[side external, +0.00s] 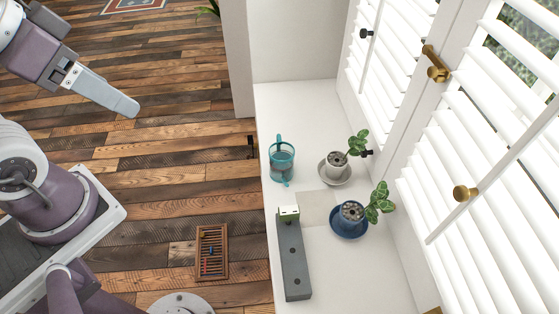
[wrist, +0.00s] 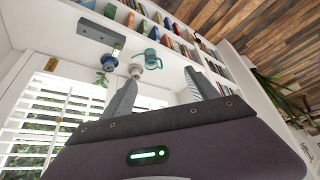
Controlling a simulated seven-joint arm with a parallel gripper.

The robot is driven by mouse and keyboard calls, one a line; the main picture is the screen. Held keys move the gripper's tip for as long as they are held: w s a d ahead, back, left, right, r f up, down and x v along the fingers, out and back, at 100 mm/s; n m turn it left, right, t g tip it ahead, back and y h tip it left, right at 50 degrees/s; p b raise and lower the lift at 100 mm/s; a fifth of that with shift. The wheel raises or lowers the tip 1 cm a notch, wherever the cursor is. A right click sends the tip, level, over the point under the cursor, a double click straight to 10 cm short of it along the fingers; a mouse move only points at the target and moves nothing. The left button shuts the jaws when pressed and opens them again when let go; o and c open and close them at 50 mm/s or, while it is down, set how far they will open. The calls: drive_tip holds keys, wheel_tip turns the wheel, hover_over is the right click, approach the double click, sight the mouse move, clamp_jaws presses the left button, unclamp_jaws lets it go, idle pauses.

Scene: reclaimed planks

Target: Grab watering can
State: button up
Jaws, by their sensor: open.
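The watering can (side external: 282,160) is a teal, see-through vessel with a handle on top. It stands on the white window sill (side external: 301,110), near its front edge. In the wrist view the watering can (wrist: 150,56) shows beyond my fingers, at the upper middle. My gripper (side external: 125,104) is at the upper left of the side view, over the floor and well apart from the can. In the wrist view my gripper (wrist: 160,90) has its two fingers spread with nothing between them.
A plant in a grey pot (side external: 338,163) stands right of the can, and one in a blue pot (side external: 350,214) stands nearer. A long grey block (side external: 294,262) lies at the sill's front edge. White shutters (side external: 480,150) border the sill. The sill beyond the can is clear.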

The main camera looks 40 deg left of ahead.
drive_tip(key=shift+c, duration=0.5)
drive_tip(key=c, duration=0.9)
drive_tip(key=n+g, duration=0.5)
drive_tip(key=n, duration=1.8)
hover_over(279, 147)
drive_tip(key=w+a, duration=0.2)
drive_tip(key=w, duration=0.1)
wheel_tip(279, 147, down, 25)
drive_tip(key=shift+n+g, duration=0.3)
drive_tip(key=shift+n, duration=0.6)
drive_tip(key=f, duration=1.7)
drive_tip(key=shift+w+a, duration=0.1)
drive_tip(key=shift+a, duration=0.15)
